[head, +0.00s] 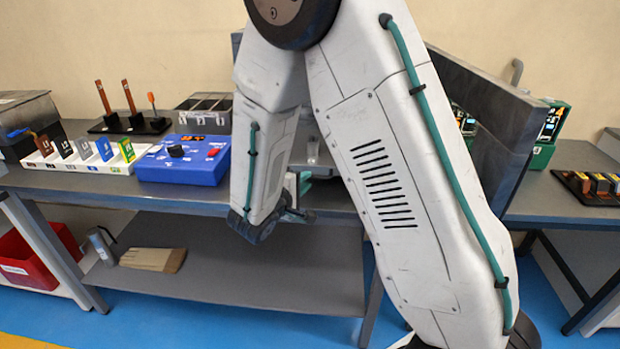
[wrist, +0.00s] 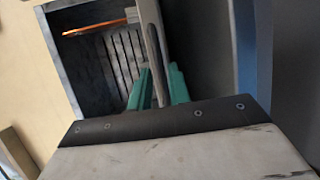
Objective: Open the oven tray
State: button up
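In the wrist view, a grey box-like chamber (wrist: 70,62) with a ribbed inner face and a glowing orange strip (wrist: 95,29) fills the upper left; it looks like the oven. A pale grey bar (wrist: 152,40) runs down its right side to between the green fingers of my gripper (wrist: 158,88). The fingers stand apart, one on each side of the bar; whether they touch it is unclear. I cannot tell whether the bar belongs to the tray. In the head view, my arm hides most of the oven area, and a green part of my gripper (head: 300,184) shows.
A blue control box (head: 185,165), a row of labelled blocks (head: 85,158) and a divided grey bin (head: 203,112) stand on the bench left of my arm. A dark upright panel (head: 490,125) stands at right. The lower shelf (head: 270,265) is mostly bare.

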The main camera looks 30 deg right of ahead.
jog(key=v, duration=0.3)
jog(key=shift+s+a+r, duration=0.1)
jog(key=shift+s+a, duration=0.1)
dwell(0.3)
